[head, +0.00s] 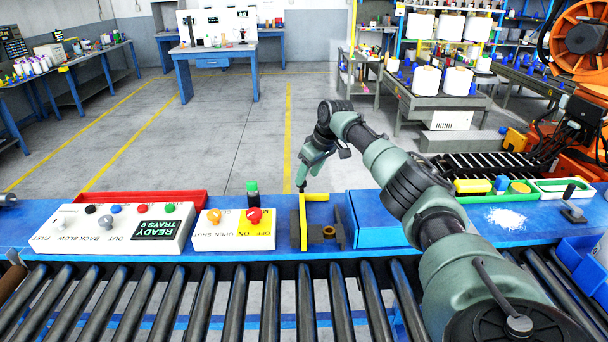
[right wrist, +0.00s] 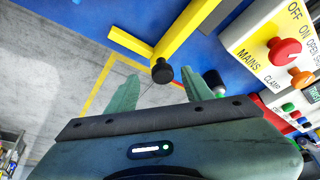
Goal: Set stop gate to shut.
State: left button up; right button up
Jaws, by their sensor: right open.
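The stop gate is a yellow L-shaped bar (head: 304,228) on a dark metal base (head: 336,240), on the blue bench behind the rollers. In the right wrist view the yellow bar (right wrist: 176,30) shows at the top, with a round black knob (right wrist: 162,72) at its end. My right gripper (head: 302,184) reaches down over the gate's far end. In the right wrist view its two green fingers (right wrist: 164,88) are apart, and the knob appears between and just beyond their tips. Whether they touch it I cannot tell. My left gripper is out of view.
Left of the gate is a white switch box (head: 236,230) with red and orange knobs, and a black bottle with a green cap (head: 252,192) behind it. A blue box (head: 378,222) stands right of the gate. Rollers (head: 235,300) run along the front.

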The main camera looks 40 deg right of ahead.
jog(key=shift+w+a+f, duration=0.2)
jog(key=shift+w+f, duration=0.25)
jog(key=shift+f, duration=0.1)
jog(key=shift+w+a+f, duration=0.15)
jog(key=shift+w+f, duration=0.3)
jog(key=shift+f, duration=0.05)
jog(key=shift+w+d+f, duration=0.15)
jog(key=shift+f, duration=0.2)
jog(key=shift+c, duration=0.6)
grip_shut()
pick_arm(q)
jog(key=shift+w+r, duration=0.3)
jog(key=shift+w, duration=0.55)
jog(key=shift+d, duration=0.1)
pick_arm(e)
jog(key=shift+r, duration=0.1)
